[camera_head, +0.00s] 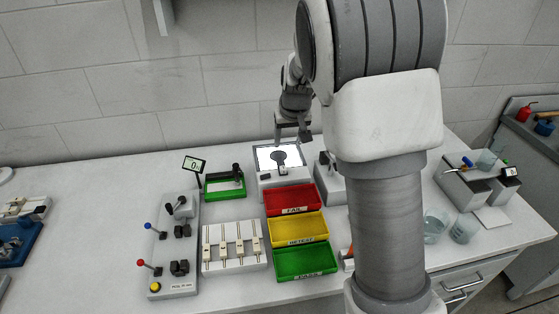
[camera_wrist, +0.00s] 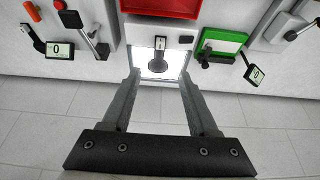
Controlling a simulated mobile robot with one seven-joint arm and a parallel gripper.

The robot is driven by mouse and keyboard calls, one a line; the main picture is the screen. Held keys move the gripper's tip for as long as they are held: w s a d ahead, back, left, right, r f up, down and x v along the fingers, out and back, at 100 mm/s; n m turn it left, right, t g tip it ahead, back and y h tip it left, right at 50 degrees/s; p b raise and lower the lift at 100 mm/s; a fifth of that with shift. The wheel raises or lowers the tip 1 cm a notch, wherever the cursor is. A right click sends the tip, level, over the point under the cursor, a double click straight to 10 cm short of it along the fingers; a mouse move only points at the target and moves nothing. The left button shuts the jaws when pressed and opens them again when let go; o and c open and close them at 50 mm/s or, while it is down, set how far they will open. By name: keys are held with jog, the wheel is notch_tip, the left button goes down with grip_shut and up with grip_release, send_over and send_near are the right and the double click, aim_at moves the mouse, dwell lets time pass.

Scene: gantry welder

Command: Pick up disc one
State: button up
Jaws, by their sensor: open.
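A dark round piece (camera_head: 279,157) lies on the bright lit plate of a grey stand at the back of the table; it may be disc one, but no label shows on it. In the wrist view the dark round piece (camera_wrist: 158,65) shows on the lit plate, between the fingertips in the picture. My gripper (camera_head: 291,138) is over the stand, just behind and above the plate. In the wrist view my gripper (camera_wrist: 159,76) is open and empty, its two fingers spread to either side of the plate.
Red (camera_head: 292,198), yellow (camera_head: 298,229) and green (camera_head: 305,262) trays stand in front of the lit stand. A green-framed device (camera_head: 224,186) with a display is left of it. A slotted fixture (camera_head: 234,246) and lever panel (camera_head: 173,250) are at front left. Beakers (camera_head: 465,229) stand right.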

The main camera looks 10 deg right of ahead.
aim_at(283, 168)
jog(key=p+x, duration=0.1)
jog(key=x, duration=1.5)
jog(key=shift+f, duration=0.2)
jog(key=shift+s, duration=0.1)
grip_shut()
